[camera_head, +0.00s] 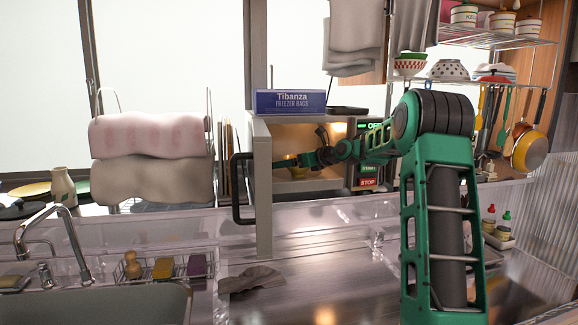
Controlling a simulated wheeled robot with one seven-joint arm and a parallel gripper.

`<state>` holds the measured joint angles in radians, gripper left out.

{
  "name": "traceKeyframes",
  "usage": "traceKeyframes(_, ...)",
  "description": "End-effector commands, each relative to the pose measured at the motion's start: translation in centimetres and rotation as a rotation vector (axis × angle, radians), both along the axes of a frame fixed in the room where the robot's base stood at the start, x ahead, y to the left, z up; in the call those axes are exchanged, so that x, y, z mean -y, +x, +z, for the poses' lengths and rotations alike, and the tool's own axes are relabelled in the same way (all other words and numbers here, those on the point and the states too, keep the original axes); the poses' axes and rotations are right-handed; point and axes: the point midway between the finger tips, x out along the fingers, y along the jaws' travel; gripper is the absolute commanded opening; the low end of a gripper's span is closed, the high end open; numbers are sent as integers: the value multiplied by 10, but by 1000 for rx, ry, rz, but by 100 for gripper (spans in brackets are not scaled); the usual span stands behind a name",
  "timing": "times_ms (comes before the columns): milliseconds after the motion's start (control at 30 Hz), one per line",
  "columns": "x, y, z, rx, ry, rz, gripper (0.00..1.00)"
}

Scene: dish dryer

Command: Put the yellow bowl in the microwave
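The microwave (368,153) stands on the counter with its door (262,190) swung open toward me and its inside lit. A small yellow shape that looks like the yellow bowl (297,172) is inside the lit cavity, near the left side. My green arm reaches from the right across the microwave's front, and my gripper (301,160) is at the cavity, right at the yellow bowl. The fingers are small and dim here, so I cannot tell whether they grip the bowl or are apart from it.
A blue freezer bag box (291,102) and a dark flat item (347,110) lie on top of the microwave. The door's black handle (238,188) sticks out left. A sink faucet (70,240) and a crumpled cloth (251,280) are in front; shelves with bowls (449,70) hang right.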

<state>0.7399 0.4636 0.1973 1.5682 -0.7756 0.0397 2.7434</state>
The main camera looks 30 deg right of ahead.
Motion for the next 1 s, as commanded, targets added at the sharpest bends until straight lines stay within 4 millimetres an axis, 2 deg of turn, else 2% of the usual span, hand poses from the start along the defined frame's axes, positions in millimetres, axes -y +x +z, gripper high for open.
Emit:
traceKeyframes(167,3,-9,5,1,-1,-2,100)
traceKeyframes(400,14,-43,16,2,-1,-3,100)
traceKeyframes(600,20,-63,23,1,-1,-1,100)
traceKeyframes(1000,20,-68,24,0,-1,1,100)
